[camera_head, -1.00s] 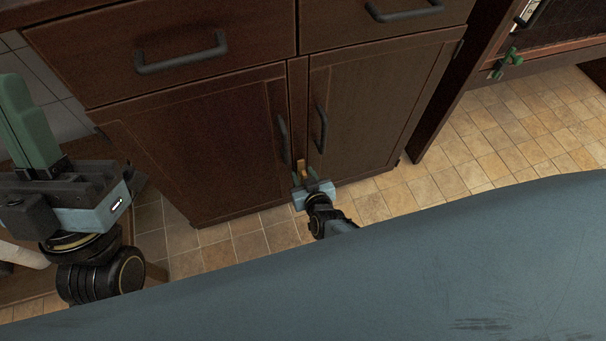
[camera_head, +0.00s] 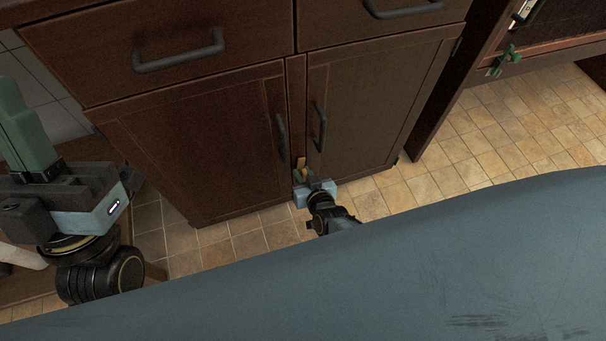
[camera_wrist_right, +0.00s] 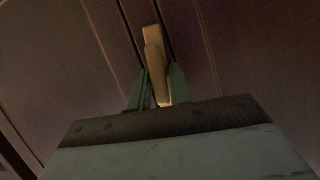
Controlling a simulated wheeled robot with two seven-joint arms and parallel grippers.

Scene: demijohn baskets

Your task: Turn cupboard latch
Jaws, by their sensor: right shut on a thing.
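The cupboard latch (camera_head: 301,161) is a small tan bar low on the strip between the two dark brown cupboard doors. It also shows in the right wrist view (camera_wrist_right: 154,48), standing nearly upright with a slight tilt. My right gripper (camera_head: 302,174) reaches it from below. Its green fingers (camera_wrist_right: 157,86) are shut on the latch's lower part, one on each side; the upper part sticks out beyond them. My left gripper (camera_head: 20,125) is at the far left, green fingers upward, away from the cupboard; its opening cannot be judged.
The left door (camera_head: 200,145) and right door (camera_head: 365,110) are closed, with dark bar handles. Drawers (camera_head: 160,40) are above them. Tiled floor (camera_head: 490,135) is open to the right. A green fitting (camera_head: 503,62) shows on another dark unit at the upper right.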

